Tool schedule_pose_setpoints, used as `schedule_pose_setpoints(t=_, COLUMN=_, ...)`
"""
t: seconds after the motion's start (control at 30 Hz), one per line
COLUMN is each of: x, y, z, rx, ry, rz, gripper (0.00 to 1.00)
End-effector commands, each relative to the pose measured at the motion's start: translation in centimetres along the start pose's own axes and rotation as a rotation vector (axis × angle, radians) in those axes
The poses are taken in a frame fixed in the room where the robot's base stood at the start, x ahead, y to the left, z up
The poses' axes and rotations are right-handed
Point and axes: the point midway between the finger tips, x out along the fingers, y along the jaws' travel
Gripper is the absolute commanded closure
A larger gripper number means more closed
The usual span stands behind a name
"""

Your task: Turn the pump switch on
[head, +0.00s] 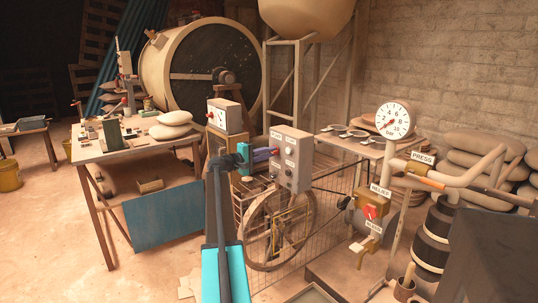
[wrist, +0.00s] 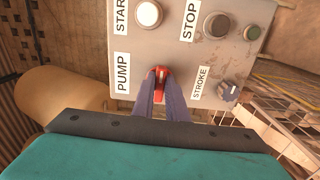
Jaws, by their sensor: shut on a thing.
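The grey control box (head: 291,170) stands on a post in the middle of the head view, and its face fills the top of the wrist view (wrist: 185,50). The red pump switch (wrist: 161,74) sits beside the PUMP label (wrist: 122,72). My gripper (wrist: 160,84) is shut on the red switch, with its two purple fingers meeting around it. In the head view my gripper (head: 272,152) reaches the left side of the box. The fingers partly hide the switch, and I cannot tell whether it is on or off.
The box also has a START button (wrist: 149,14), a STOP button (wrist: 216,25) and a STROKE knob (wrist: 229,92). Below the box are a large wheel (head: 250,240) and a wire guard (head: 325,210). A pressure gauge (head: 394,119) stands at right. A cluttered table (head: 90,155) is at left.

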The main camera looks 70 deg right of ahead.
Motion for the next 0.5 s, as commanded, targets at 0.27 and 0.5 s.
schedule_pose_setpoints(t=0.27, x=-0.03, y=-0.1, z=0.05, rx=0.002, ry=-0.001, rz=-0.002, gripper=0.69)
schedule_pose_setpoints(t=0.5, x=-0.04, y=-0.05, z=0.02, rx=0.0, ry=-0.001, rz=-0.001, gripper=0.69)
